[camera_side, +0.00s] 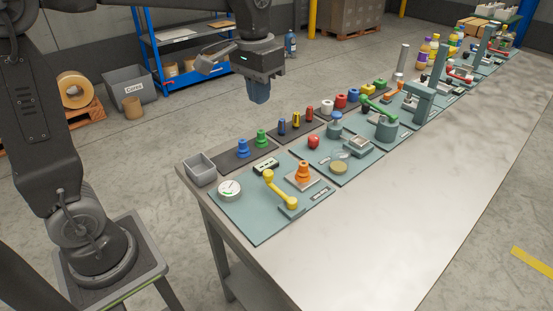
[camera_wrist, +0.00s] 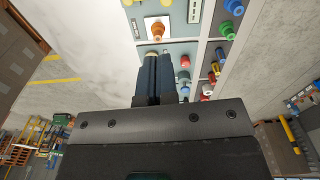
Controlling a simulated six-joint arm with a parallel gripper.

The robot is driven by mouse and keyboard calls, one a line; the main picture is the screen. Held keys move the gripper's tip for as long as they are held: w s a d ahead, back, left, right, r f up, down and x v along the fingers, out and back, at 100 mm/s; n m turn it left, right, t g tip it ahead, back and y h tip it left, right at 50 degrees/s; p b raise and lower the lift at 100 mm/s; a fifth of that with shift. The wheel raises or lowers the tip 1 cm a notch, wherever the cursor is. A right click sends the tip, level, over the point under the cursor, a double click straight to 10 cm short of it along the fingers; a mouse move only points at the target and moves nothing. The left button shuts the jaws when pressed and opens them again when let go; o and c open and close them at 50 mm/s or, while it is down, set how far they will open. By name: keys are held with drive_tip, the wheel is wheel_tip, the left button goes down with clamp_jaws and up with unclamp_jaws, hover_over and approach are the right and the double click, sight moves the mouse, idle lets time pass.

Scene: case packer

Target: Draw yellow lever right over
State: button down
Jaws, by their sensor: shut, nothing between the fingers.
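The yellow lever (camera_side: 281,190) is on the near teal panel at the close end of the bench in the side view. Its round yellow pivot end is at the lower right, by a small teal base, and its knob end is at the upper left. My gripper (camera_side: 259,97) is high above the far side of the bench, well apart from the lever. Its fingers point down and are shut and empty. In the wrist view my gripper (camera_wrist: 153,54) shows its two dark fingers together. A small yellow part at the top edge of the wrist view may be the lever; I cannot tell.
An orange stepped piece (camera_side: 302,172) stands right of the lever, and a round gauge (camera_side: 229,188) stands left of it. A grey bin (camera_side: 200,169) is at the bench corner. Blue and green pegs (camera_side: 262,139) line the back. The bench's front strip (camera_side: 400,205) is bare.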

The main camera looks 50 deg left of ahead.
drive_tip(key=w+a+f+g, duration=0.3)
drive_tip(key=w+f+g, duration=0.1)
drive_tip(key=w+f, duration=0.7)
drive_tip(key=shift+w+f+n+g+h, duration=0.3)
drive_tip(key=shift+w+n+g, duration=0.1)
drive_tip(key=shift+w, duration=0.8)
drive_tip(key=shift+f, duration=0.1)
drive_tip(key=x, duration=0.9)
drive_tip(key=shift+s+f, duration=0.2)
drive_tip(key=shift+f, duration=0.15)
drive_tip(key=shift+s+d, duration=0.25)
drive_tip(key=shift+s, duration=0.75)
drive_tip(key=shift+s+d+f, duration=0.15)
drive_tip(key=shift+s, duration=0.8)
drive_tip(key=shift+s, duration=0.1)
drive_tip(key=shift+s+n, duration=0.2)
drive_tip(key=shift+n, duration=0.2)
